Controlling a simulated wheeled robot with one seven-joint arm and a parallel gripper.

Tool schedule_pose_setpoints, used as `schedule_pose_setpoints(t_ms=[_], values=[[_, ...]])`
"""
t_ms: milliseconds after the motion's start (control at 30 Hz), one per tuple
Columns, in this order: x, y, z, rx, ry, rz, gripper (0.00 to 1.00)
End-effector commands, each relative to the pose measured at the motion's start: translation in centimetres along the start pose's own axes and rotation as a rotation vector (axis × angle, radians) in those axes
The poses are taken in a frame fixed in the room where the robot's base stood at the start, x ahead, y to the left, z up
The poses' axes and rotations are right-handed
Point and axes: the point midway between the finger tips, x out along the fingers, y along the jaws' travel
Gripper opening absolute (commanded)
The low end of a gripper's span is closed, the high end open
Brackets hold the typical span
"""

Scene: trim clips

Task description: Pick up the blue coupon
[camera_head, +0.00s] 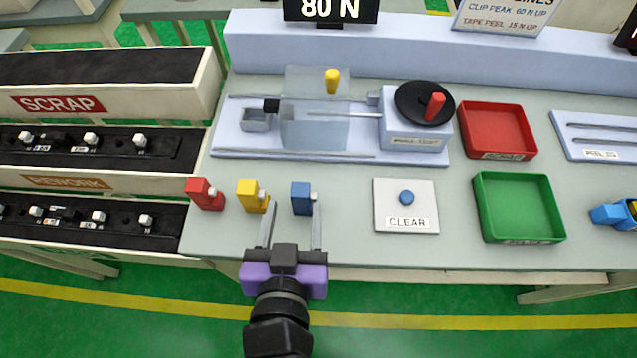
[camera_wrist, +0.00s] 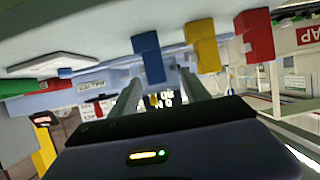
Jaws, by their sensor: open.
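The gripper also shows in the wrist view (camera_wrist: 160,92).
A yellow coupon (camera_head: 249,197) and a red coupon (camera_head: 202,194) stand to the left. A CLEAR button plate (camera_head: 424,190) lies to the right, with a green tray (camera_head: 520,207) and red tray (camera_head: 497,130) beyond. A test fixture (camera_head: 412,140) stands behind. SCRAP and REWORK racks are left.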

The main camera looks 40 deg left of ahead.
Motion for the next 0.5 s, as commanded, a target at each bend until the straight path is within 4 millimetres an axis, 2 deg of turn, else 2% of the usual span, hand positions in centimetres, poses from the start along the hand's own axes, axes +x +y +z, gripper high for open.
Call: schedule_pose_setpoints(t_ms=[167,500], values=[[0.2,0.3,0.4,0.010,-0.014,0.013,0.55],[3.3,0.2,0.3,0.010,-0.015,0.015,0.55]])
